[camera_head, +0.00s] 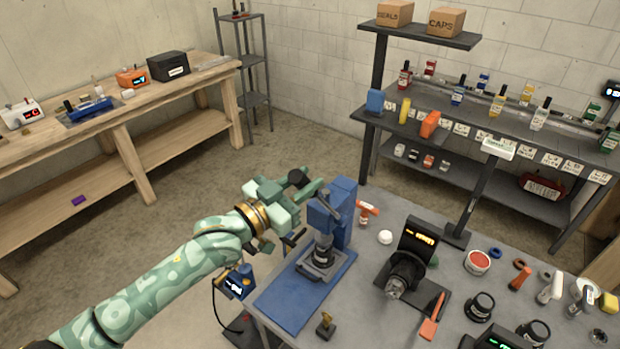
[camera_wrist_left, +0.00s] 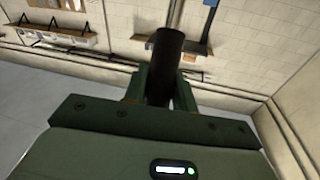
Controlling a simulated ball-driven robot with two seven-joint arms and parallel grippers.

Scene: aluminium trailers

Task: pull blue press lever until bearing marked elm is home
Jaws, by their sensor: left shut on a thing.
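The blue press (camera_head: 330,215) stands upright on a blue base plate at the near left corner of the grey bench. My left gripper (camera_head: 300,189) is at the press's upper left, shut on the black grip of its lever (camera_head: 298,178). In the left wrist view the black grip (camera_wrist_left: 165,62) sits between the two green fingers. A dark cylindrical part (camera_head: 323,252) sits under the ram in the press's grey fixture. Its marking is too small to read, and I cannot tell how deep it is seated. My right gripper is out of view.
An orange-handled tool (camera_head: 367,211) and a white round part (camera_head: 385,237) lie right of the press. A small brass-coloured part (camera_head: 325,325) is near the front edge. Wooden workbench (camera_head: 120,118) stands left across open floor.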

